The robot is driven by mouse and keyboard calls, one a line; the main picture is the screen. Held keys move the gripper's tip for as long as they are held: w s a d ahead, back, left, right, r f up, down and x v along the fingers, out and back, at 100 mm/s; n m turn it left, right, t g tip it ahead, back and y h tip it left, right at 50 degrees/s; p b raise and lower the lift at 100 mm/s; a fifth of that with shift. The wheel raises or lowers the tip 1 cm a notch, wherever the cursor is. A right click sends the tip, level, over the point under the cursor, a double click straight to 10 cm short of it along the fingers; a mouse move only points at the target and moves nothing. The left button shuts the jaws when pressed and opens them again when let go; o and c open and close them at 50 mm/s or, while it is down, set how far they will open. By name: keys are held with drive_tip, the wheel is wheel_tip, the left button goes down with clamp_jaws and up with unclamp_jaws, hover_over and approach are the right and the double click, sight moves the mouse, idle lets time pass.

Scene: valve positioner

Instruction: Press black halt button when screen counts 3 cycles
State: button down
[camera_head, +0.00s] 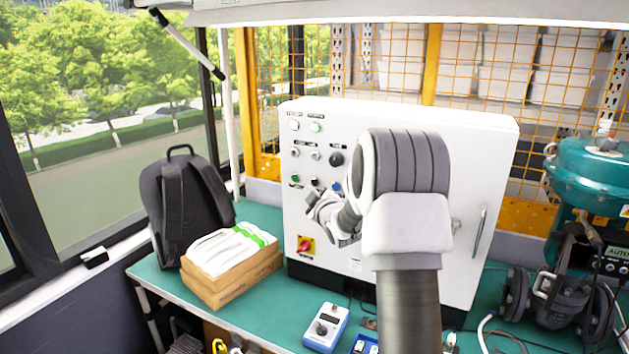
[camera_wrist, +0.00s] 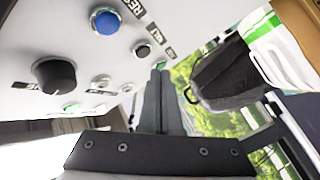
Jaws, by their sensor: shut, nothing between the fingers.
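The black button (camera_head: 315,181) sits in the lower button row of the white cabinet, between a green button (camera_head: 294,178) and a blue button (camera_head: 337,186). In the wrist view the black button (camera_wrist: 141,50) is just beyond and left of my fingertips, near the blue button (camera_wrist: 104,20). My gripper (camera_wrist: 160,72) is shut and empty, its tips close to the panel; I cannot tell whether they touch it. In the head view my gripper (camera_head: 314,201) is in front of the panel below that row. I cannot make out a cycle count on any screen.
A black knob (camera_head: 336,158) and a red-yellow switch (camera_head: 306,245) are on the cabinet (camera_head: 385,122). A backpack (camera_head: 180,205) and an open carton (camera_head: 228,284) stand left. A blue-white device (camera_head: 325,328) lies in front. Teal equipment (camera_head: 585,170) stands right.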

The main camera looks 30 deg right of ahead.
drive_tip(key=shift+w+d, duration=0.35)
drive_tip(key=shift+d, duration=0.15)
idle(1.8)
drive_tip(key=shift+w+d+b, duration=0.3)
drive_tip(key=shift+b, duration=0.15)
drive_tip(key=shift+w+d, duration=0.2)
drive_tip(key=shift+d, duration=0.15)
idle(0.4)
drive_tip(key=shift+a+f+b, duration=0.1)
drive_tip(key=shift+a+b, duration=0.05)
drive_tip(key=shift+b, duration=0.25)
drive_tip(key=shift+s+a+b, duration=0.5)
drive_tip(key=shift+b, duration=0.05)
